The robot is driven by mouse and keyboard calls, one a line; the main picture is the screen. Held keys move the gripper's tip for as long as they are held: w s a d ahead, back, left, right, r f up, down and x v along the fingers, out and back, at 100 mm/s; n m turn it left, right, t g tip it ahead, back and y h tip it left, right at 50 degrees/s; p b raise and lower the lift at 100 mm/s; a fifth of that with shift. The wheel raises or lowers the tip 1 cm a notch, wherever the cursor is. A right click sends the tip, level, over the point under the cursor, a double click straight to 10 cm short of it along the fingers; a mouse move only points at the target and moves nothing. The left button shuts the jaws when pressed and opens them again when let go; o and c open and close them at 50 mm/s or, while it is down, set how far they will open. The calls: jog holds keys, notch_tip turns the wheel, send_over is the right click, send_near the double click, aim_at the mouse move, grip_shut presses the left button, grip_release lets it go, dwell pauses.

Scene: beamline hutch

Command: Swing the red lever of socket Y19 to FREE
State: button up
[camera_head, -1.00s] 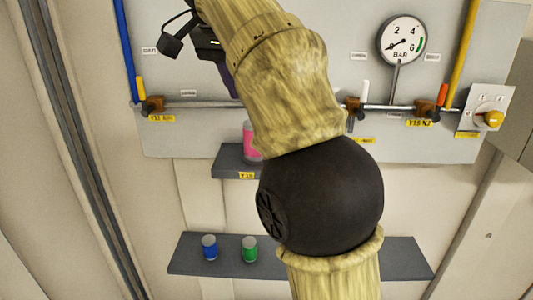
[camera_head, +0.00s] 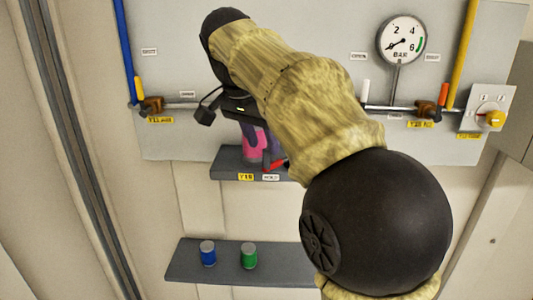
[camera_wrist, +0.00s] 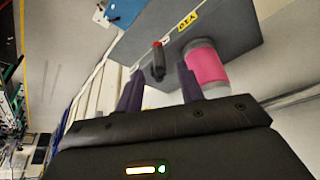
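The Y19 socket is a small grey shelf block (camera_head: 226,164) below the wall panel; it also shows in the wrist view (camera_wrist: 240,30). Its yellow Y19 tag (camera_head: 246,177) is on the front edge. The red lever (camera_head: 273,167) shows beside my gripper; in the wrist view the lever (camera_wrist: 158,47) is a dark stub with a red part. A pink cylinder (camera_wrist: 207,66) with grey ends stands at the socket, partly hidden in the head view. My gripper (camera_wrist: 160,76) has its two purple fingers apart, with the lever seen between them and no clear contact.
A lower shelf (camera_head: 225,273) holds a blue can (camera_head: 208,253) and a green can (camera_head: 249,255). Above, the panel carries a pipe with valves, a gauge (camera_head: 402,41) and a yellow knob (camera_head: 494,118). My arm hides the panel's middle and the lower shelf's right part.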

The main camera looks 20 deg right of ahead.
aim_at(265, 150)
jog(key=shift+x, duration=2.1)
grip_shut()
